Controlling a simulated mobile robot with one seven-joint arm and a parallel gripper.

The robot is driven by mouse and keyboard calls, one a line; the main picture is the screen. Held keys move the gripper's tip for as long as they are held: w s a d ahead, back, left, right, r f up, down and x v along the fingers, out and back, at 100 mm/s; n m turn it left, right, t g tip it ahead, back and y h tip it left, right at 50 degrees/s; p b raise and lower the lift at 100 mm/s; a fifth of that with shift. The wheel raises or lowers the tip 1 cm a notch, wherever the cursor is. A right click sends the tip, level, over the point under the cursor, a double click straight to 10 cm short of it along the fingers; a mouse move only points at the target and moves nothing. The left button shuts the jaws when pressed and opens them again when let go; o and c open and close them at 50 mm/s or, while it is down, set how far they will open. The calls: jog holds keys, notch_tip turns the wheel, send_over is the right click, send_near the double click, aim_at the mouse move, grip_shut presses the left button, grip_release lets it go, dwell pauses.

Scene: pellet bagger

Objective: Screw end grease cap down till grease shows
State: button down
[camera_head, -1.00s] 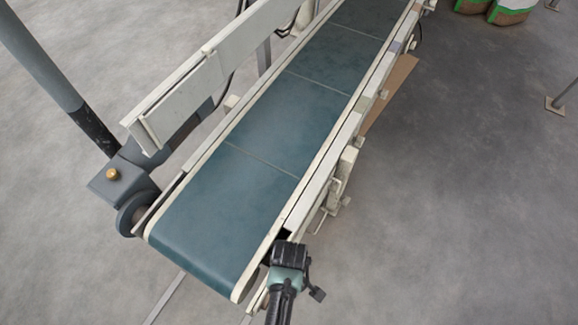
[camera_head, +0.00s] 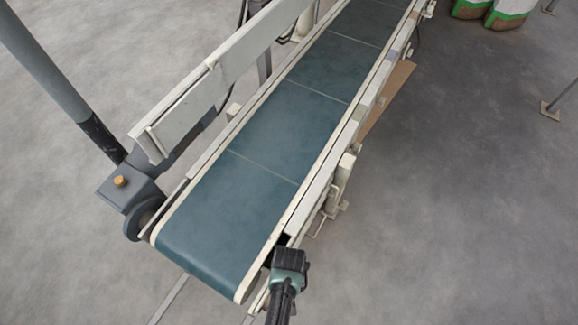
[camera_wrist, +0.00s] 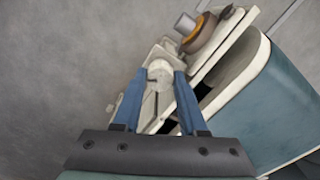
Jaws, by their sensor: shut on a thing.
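My gripper (camera_wrist: 161,82) shows in the wrist view with its two blue fingers closed in on a pale round cap (camera_wrist: 160,71). The cap sits between the fingertips at the end of the pale conveyor frame. A dark slot or rod shows just below it. In the head view my gripper (camera_head: 290,257) is at the near right corner of the conveyor, seen from behind and above. There its fingers and the cap are hidden by my own wrist. I cannot make out any grease at the cap.
The conveyor's green belt (camera_head: 225,205) runs away to the upper right, with a pale side rail (camera_head: 318,192). A grey drive housing with a brass knob (camera_head: 119,181) is at the left. A brownish ring with a grey shaft (camera_wrist: 198,34) is near my fingers.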

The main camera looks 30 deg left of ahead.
jog(key=shift+m+p, duration=0.35)
jog(key=shift+m, duration=1.25)
jog(key=shift+c, duration=2.2)
grip_release()
notch_tip(320, 180, up, 13)
jog(key=p, duration=0.5)
